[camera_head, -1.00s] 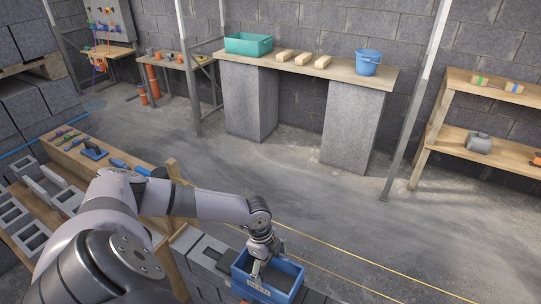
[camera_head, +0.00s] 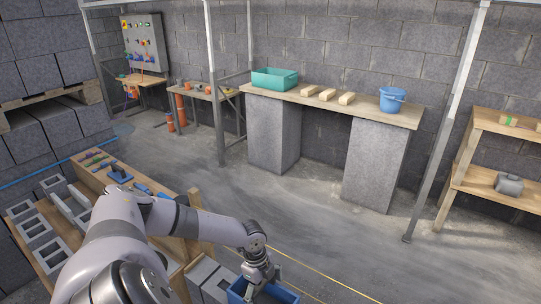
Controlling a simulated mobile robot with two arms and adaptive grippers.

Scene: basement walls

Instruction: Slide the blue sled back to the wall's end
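The blue sled (camera_head: 279,294) is an open blue box at the bottom edge of the head view, on top of the low grey block wall (camera_head: 207,279). Its lower part is cut off by the frame. My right gripper is not in view.
A wooden post (camera_head: 194,213) stands at the wall's left end. A wooden bench with hand tools (camera_head: 120,174) and hollow blocks (camera_head: 34,228) lie left. A yellow string line (camera_head: 312,268) runs beside the wall. The floor beyond is clear.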

